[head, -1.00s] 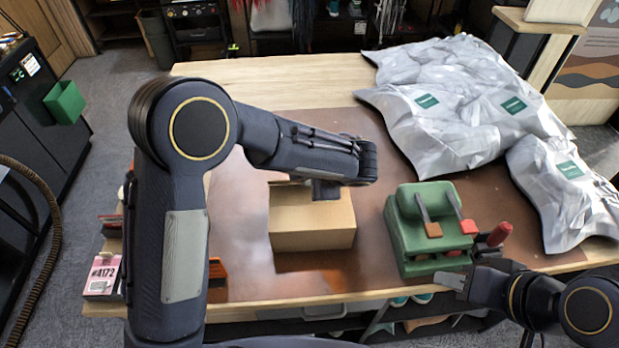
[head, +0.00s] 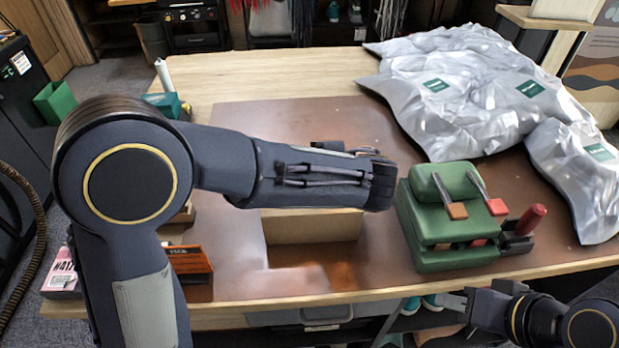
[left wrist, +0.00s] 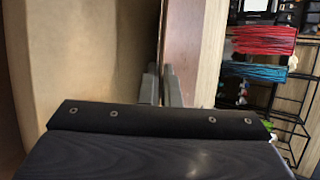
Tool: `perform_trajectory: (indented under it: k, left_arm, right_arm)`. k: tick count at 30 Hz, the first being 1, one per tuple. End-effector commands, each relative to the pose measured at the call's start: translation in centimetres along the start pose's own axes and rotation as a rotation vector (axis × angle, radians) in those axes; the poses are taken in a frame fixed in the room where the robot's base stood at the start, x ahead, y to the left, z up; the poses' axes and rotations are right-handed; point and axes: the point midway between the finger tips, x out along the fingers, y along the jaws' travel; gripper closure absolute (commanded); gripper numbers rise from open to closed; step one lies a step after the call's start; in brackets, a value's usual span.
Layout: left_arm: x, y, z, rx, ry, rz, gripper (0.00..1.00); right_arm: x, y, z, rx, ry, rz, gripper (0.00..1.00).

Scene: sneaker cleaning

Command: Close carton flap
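The cardboard carton (head: 312,228) stands on the brown mat, left of the green device. My left forearm hides its top and flaps in the head view. Its tan wall or flap (left wrist: 85,50) fills the left of the left wrist view. My left gripper (left wrist: 161,75) shows there as two grey fingers close together at the carton's edge, nothing visible between them. Whether they touch the cardboard cannot be told. In the head view the left fingers are hidden. My right gripper (head: 452,302) is at the table's front right edge, away from the carton; its finger gap is unclear.
The green device (head: 450,215) with levers and a red-handled item (head: 528,218) stands right of the carton. Silvery bags (head: 470,95) cover the back right. An orange-black box (head: 188,262) is at the front left. Bare mat (head: 290,120) lies behind the carton.

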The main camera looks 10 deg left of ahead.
Motion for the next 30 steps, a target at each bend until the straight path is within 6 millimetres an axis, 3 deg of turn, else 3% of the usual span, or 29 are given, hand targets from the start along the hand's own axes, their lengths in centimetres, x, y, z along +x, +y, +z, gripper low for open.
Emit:
perform_trajectory:
  k: [11,17,26,30]
  left_arm:
    - [-0.1,0.1,0.0,-0.005,0.001,-0.012,1.00]
    - [-0.1,0.1,0.0,-0.005,0.001,-0.012,0.75]
    - [-0.3,0.1,0.0,-0.006,0.002,-0.013,0.75]
    - [-1.9,0.1,-0.1,-0.007,0.005,-0.015,0.75]
  right_arm:
    - [0.4,0.2,0.2,0.000,0.001,0.000,0.64]
    - [0.4,0.2,0.2,0.000,0.001,0.000,0.64]
    - [0.4,0.2,0.2,0.000,0.000,0.000,0.64]
    - [0.6,0.3,0.3,0.000,0.000,0.000,0.64]
